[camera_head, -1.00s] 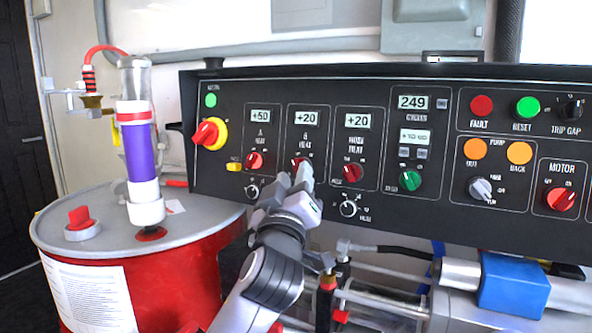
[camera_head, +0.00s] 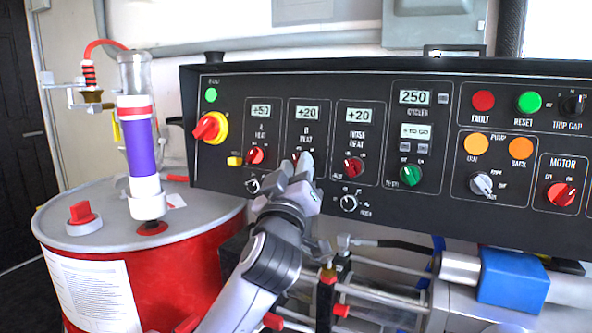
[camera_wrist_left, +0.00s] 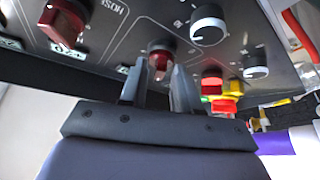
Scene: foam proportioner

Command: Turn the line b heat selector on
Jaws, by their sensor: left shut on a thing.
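The line B heat selector (camera_head: 296,158) is a red knob under the B heat display (camera_head: 307,113), mostly hidden by my fingers in the head view. In the wrist view the same red knob (camera_wrist_left: 160,55) shows between my fingertips. My left gripper (camera_head: 296,166) reaches up to it from below and is shut on it; its fingers also show in the wrist view (camera_wrist_left: 158,72). Which way the knob points is hard to tell. My right gripper is not in view.
The red A heat knob (camera_head: 255,156) is close on the left, the red hose heat knob (camera_head: 353,167) on the right. White-ringed dials (camera_head: 348,203) sit below. A red drum (camera_head: 170,275) stands at left; rods and a blue block (camera_head: 514,280) lie under the panel.

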